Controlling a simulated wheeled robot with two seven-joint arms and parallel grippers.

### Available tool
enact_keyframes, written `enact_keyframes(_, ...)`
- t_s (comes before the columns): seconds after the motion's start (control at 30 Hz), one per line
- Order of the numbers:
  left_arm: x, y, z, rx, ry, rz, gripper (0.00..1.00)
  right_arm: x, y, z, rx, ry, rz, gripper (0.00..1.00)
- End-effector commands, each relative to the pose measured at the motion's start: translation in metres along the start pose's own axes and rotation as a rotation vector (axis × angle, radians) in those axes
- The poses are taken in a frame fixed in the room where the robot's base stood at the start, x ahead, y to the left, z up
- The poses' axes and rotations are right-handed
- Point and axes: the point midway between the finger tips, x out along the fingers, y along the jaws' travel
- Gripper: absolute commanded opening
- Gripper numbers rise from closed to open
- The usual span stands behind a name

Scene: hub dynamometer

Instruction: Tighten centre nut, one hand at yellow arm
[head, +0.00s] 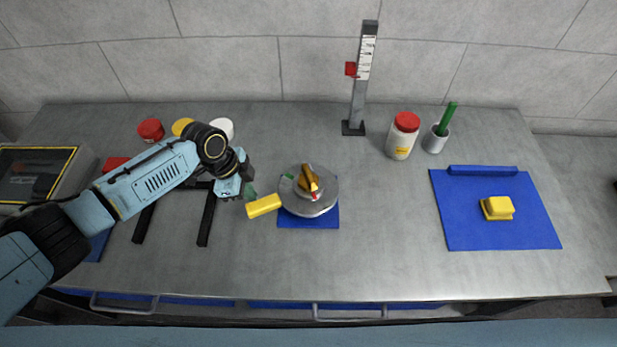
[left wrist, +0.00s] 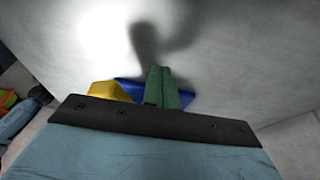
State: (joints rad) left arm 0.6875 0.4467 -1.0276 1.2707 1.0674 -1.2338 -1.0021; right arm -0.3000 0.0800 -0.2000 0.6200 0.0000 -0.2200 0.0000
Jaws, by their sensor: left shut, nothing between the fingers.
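The hub dynamometer (head: 322,206) is a round grey disc on a blue base in the middle of the table. A gold centre nut (head: 309,179) stands on top of it. The yellow arm (head: 263,205) sticks out from the disc to the left. My left gripper (head: 249,191) is shut and empty, just left of the disc and beside the inner part of the yellow arm; I cannot tell whether they touch. In the left wrist view its green fingers (left wrist: 162,88) are together, with the yellow arm (left wrist: 107,93) to their left. My right gripper is not in view.
A scale post with a red slider (head: 360,85) stands behind the disc. A red-capped jar (head: 402,136) and a cup with a green handle (head: 437,138) are at back right. A blue mat (head: 465,225) holds a yellow block (head: 497,208). Black rails (head: 207,218) lie left. The front right is clear.

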Motion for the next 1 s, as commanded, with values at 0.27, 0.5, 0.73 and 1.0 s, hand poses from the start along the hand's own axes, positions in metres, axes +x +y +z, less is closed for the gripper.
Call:
enact_keyframes(0.27,0.001,0.004,-0.002,0.001,0.0,0.001,0.0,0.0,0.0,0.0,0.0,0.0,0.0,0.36)
enact_keyframes(0.5,0.002,0.01,-0.005,0.001,0.0,0.0,0.0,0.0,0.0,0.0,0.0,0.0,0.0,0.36)
enact_keyframes(0.73,0.003,0.017,-0.007,0.002,-0.001,0.001,0.0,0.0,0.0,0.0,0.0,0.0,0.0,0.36)
enact_keyframes(1.0,0.003,0.023,-0.01,0.0,0.0,0.0,0.0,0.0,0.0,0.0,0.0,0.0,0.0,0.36)
